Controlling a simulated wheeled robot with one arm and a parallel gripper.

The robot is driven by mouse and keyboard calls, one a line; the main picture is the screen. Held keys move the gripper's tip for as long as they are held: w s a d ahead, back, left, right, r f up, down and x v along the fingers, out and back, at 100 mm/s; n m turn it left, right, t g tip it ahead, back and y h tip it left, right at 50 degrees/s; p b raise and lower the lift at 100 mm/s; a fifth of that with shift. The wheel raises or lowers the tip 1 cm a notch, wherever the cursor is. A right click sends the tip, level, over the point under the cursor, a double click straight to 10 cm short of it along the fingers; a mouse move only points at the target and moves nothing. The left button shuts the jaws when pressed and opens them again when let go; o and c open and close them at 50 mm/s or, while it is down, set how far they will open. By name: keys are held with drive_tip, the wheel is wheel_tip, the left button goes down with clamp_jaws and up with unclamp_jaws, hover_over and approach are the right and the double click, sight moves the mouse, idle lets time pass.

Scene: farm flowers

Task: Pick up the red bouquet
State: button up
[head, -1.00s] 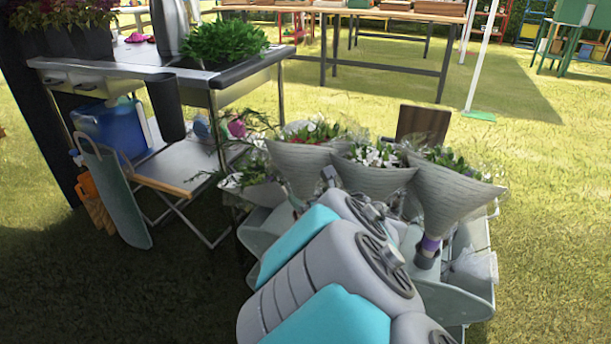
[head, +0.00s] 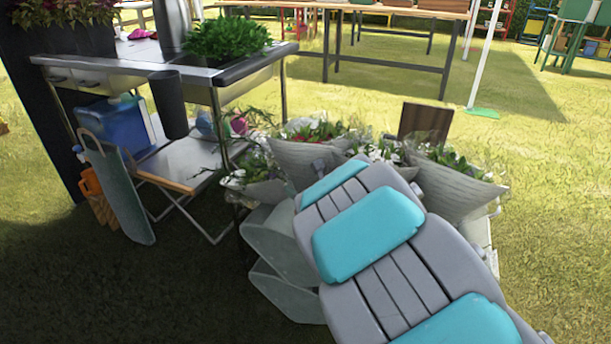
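The bouquet with red flowers (head: 310,133) stands among several bouquets in the middle of the head view. It is wrapped in grey-white paper, and only its upper part shows. My grey and turquoise arm reaches up from the bottom right and covers its lower part. My gripper is hidden behind my arm, so its fingers and its distance to the bouquet cannot be seen.
White bouquets (head: 385,152) and a wrapped bouquet on the right (head: 455,185) stand close beside it. A leafy bouquet (head: 258,182) is at left, above grey holders (head: 280,245). A metal workbench (head: 225,75) stands to the left. Grass at right is open.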

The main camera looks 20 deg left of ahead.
clamp_jaws()
idle(0.9)
